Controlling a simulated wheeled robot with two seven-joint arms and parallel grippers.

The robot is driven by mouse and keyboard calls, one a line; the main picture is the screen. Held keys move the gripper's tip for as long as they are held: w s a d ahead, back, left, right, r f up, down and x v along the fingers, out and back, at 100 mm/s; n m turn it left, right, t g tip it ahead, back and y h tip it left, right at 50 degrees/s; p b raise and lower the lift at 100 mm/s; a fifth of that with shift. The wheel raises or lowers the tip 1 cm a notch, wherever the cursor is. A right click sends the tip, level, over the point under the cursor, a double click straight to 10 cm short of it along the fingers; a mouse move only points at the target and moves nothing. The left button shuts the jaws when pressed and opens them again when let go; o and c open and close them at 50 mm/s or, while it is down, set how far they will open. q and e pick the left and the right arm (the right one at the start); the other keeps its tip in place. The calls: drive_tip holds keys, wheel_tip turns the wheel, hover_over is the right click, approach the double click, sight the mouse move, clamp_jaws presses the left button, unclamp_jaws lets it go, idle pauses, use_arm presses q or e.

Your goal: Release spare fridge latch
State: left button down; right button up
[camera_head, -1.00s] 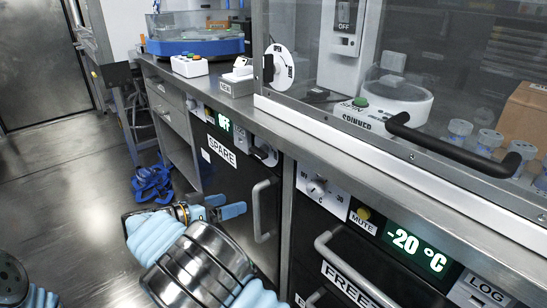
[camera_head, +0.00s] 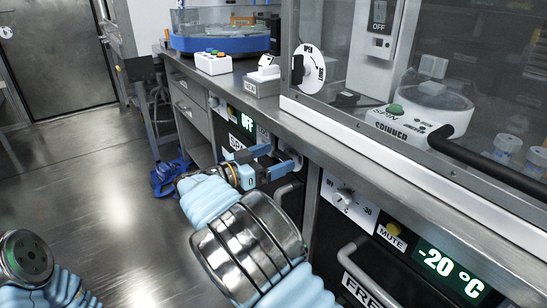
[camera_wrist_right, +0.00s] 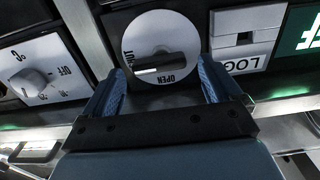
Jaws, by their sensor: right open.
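The spare fridge latch is a round white dial with a dark bar knob (camera_wrist_right: 160,66) in the right wrist view. Its face reads SHUT at the left and OPEN below. The bar lies nearly level, one end by SHUT. In the head view the latch (camera_head: 291,158) is mostly hidden by my gripper. My right gripper (camera_head: 272,161) is open with its blue fingers at the latch. In the wrist view its fingers (camera_wrist_right: 161,84) stand either side of the dial's lower part; contact with the knob cannot be told. My left gripper is out of view.
The green OFF display (camera_head: 248,123) is left of the latch. The spare door handle (camera_head: 290,195) is below, partly hidden. The freezer panel with a dial (camera_head: 343,198) and -20 °C display (camera_head: 449,273) is to the right. The counter edge (camera_head: 330,160) runs above.

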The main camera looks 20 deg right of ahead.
drive_tip(key=shift+d, duration=0.2)
drive_tip(key=c, duration=1.1)
drive_tip(key=shift+o, duration=0.2)
